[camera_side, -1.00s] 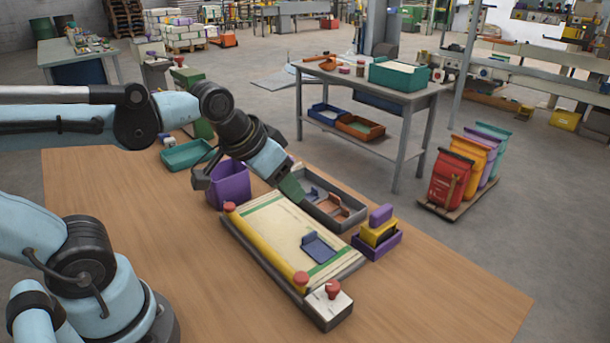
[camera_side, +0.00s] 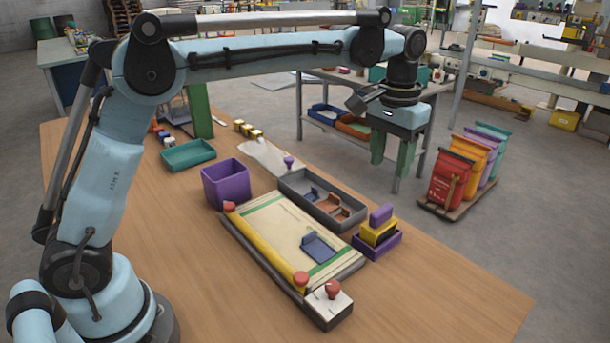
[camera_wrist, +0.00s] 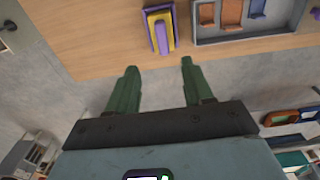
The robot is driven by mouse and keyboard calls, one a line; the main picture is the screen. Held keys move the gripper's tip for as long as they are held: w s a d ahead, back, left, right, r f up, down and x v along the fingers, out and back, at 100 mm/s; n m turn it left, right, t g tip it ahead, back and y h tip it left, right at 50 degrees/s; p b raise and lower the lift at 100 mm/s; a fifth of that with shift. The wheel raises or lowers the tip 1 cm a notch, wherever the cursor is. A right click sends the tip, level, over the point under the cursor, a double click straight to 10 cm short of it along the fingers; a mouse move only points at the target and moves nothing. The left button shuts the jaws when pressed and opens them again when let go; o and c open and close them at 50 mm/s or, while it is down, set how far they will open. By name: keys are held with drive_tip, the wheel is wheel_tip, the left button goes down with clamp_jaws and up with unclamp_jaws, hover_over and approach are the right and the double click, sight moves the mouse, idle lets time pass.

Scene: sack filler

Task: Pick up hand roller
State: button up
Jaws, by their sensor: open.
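My gripper (camera_side: 390,163) is open and empty, high up at the right, with its green fingers pointing down. Its fingers also show apart in the wrist view (camera_wrist: 158,68). No part is plainly marked as the hand roller. A long yellow bar with red knobs (camera_side: 262,246) lies along the left edge of a cream board (camera_side: 285,232). A yellow block with a purple top (camera_side: 379,227) sits in a small purple tray (camera_side: 383,247) at the board's right. In the wrist view this block (camera_wrist: 160,32) lies beyond the fingertips, apart from them.
A grey tray (camera_side: 290,188) with blue and brown pieces lies behind the board. A purple bin (camera_side: 226,183) and teal tray (camera_side: 188,154) stand to the left. A white box with a red knob (camera_side: 328,304) is in front. The wooden table's right front is clear.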

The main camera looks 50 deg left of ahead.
hover_over(382, 209)
drive_tip(key=f, duration=0.5)
drive_tip(key=d+f, duration=0.1)
drive_tip(key=f, duration=0.1)
drive_tip(key=shift+f, duration=0.2)
drive_tip(key=shift+a+f, duration=0.25)
drive_tip(key=shift+f, duration=1.05)
drive_tip(key=shift+a+f, duration=0.2)
drive_tip(key=shift+f, duration=1.1)
clamp_jaws()
